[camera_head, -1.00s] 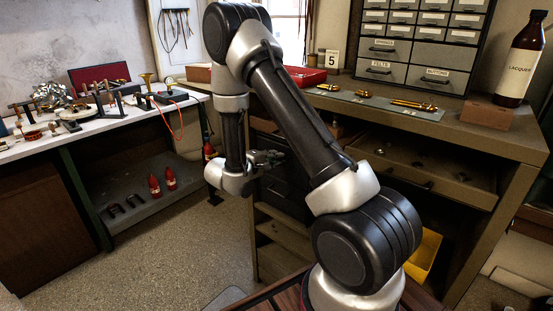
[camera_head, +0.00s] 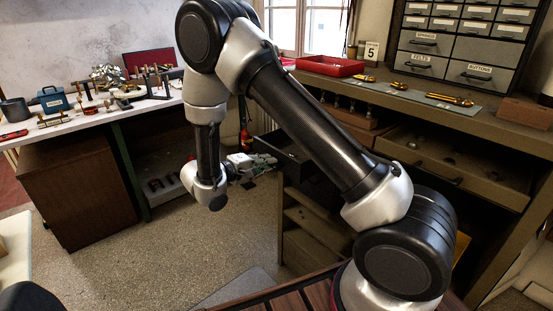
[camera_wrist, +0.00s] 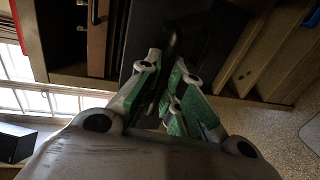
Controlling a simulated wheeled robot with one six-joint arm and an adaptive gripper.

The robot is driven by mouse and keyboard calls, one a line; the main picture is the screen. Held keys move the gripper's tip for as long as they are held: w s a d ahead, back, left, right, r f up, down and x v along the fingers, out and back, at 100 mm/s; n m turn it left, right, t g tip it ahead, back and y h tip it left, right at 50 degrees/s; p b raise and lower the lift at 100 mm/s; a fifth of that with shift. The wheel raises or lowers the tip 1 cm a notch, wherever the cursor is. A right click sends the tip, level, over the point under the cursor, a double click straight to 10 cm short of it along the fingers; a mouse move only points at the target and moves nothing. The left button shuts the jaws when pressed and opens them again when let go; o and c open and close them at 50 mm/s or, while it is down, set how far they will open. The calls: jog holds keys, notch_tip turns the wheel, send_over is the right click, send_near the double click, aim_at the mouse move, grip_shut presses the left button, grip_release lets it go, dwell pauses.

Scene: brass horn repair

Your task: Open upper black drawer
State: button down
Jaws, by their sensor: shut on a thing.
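The upper black drawer (camera_head: 292,150) stands pulled out from the bench front, left of the wooden shelves, and I see into part of its dark inside. My gripper (camera_head: 264,163) is at its front, at the left end of the drawer. In the wrist view my gripper (camera_wrist: 167,70) has its green-padded fingers closed around the dark drawer handle (camera_wrist: 173,43), with the black drawer front (camera_wrist: 205,40) just beyond. The handle is hidden in the head view. The exact contact between the pads and handle is too dark to make out.
The bench (camera_head: 365,95) carries a red tray (camera_head: 330,66) and brass parts. An open wooden drawer (camera_head: 455,165) juts out at the right. A white-topped table (camera_head: 90,118) with tools stands at the left. Speckled floor (camera_head: 200,240) is clear between them.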

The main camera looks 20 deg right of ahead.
jog(key=shift+s+a, duration=0.2)
jog(key=shift+a, duration=0.3)
jog(key=c, duration=1.5)
grip_release()
jog(key=shift+c, duration=0.2)
jog(key=shift+a, duration=0.1)
jog(key=v, duration=1.1)
jog(key=shift+s+a, duration=0.15)
jog(key=shift+a, duration=0.25)
